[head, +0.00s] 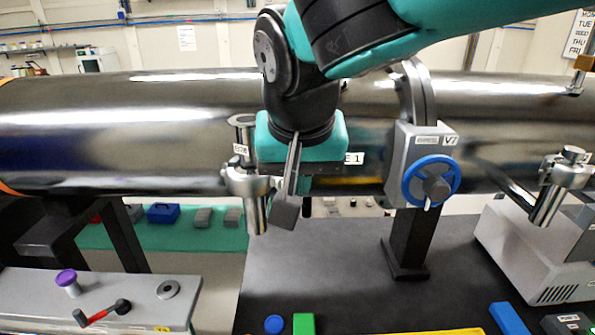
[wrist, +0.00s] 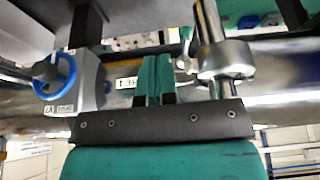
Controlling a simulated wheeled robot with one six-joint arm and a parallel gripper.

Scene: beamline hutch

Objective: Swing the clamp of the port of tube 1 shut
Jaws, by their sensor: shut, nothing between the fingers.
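Tube 1 (head: 120,135) is the long polished steel pipe across the head view, its label partly covered by my arm. Its port (head: 246,182) is a metal collar with a stub pointing down, just left of my gripper. In the wrist view, which is upside down, the port (wrist: 226,60) is right of the fingers. My gripper (wrist: 152,82) is shut and empty, its teal fingers together in front of the tube. A small metal piece lies between fingers and collar; I cannot tell whether the fingers touch the clamp.
The V7 valve box with a blue handwheel (head: 431,182) stands right of my gripper. A similar metal fitting (head: 566,172) is at the far right. Below are a dark bench top (head: 330,270) and a grey panel with a red-handled lever (head: 102,313). The bench's middle is mostly clear.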

